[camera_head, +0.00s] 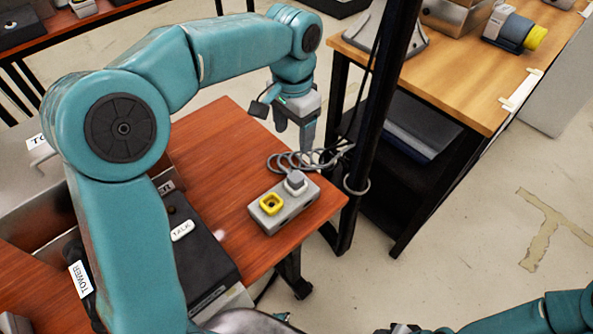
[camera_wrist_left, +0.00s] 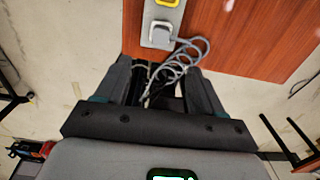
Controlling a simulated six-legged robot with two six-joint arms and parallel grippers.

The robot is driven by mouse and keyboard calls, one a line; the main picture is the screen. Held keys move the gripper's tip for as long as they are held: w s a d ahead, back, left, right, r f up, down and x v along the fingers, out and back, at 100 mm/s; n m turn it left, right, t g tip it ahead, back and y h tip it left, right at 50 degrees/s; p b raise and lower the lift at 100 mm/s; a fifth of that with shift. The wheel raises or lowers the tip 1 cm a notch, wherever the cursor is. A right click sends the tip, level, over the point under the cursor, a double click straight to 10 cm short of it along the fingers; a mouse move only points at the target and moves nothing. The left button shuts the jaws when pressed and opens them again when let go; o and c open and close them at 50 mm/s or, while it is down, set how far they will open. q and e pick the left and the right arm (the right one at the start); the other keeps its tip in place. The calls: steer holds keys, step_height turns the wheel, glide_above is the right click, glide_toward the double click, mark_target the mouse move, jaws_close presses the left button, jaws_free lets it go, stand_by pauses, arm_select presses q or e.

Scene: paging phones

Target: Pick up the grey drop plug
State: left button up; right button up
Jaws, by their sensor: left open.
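The grey drop plug (camera_head: 295,179) sits in the right socket of a grey socket box (camera_head: 284,210) near the red-brown table's right end. Its grey cord (camera_head: 300,160) lies in loops behind it. The plug also shows at the top of the left wrist view (camera_wrist_left: 160,33), with the cord running down between the fingers in the picture. My left gripper (camera_head: 307,140) points down above and behind the plug, apart from it. Its jaws are open and empty in the wrist view (camera_wrist_left: 160,75). Only a dark bit of what may be my right gripper shows at the head view's bottom edge.
The box's other socket is yellow-rimmed (camera_head: 271,203) and empty. A black post (camera_head: 378,110) stands close right of the gripper. A dark unit with a TALK label (camera_head: 182,231) is on the table's left. A wooden desk (camera_head: 460,85) stands at right.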

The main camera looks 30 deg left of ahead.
arm_select(q)
glide_above(294, 178)
step_height(294, 178, down, 10)
steer(key=shift+s+f+b, duration=0.15)
steer(key=shift+f+b, duration=0.1)
steer(key=shift+b, duration=0.2)
step_height(294, 178, down, 5)
steer(key=shift+w+a+f, duration=0.1)
steer(key=shift+w+f, duration=0.15)
steer(key=shift+f, duration=0.25)
steer(key=shift+s, duration=0.1)
steer(key=shift+r, duration=0.1)
steer(key=c, duration=1.1)
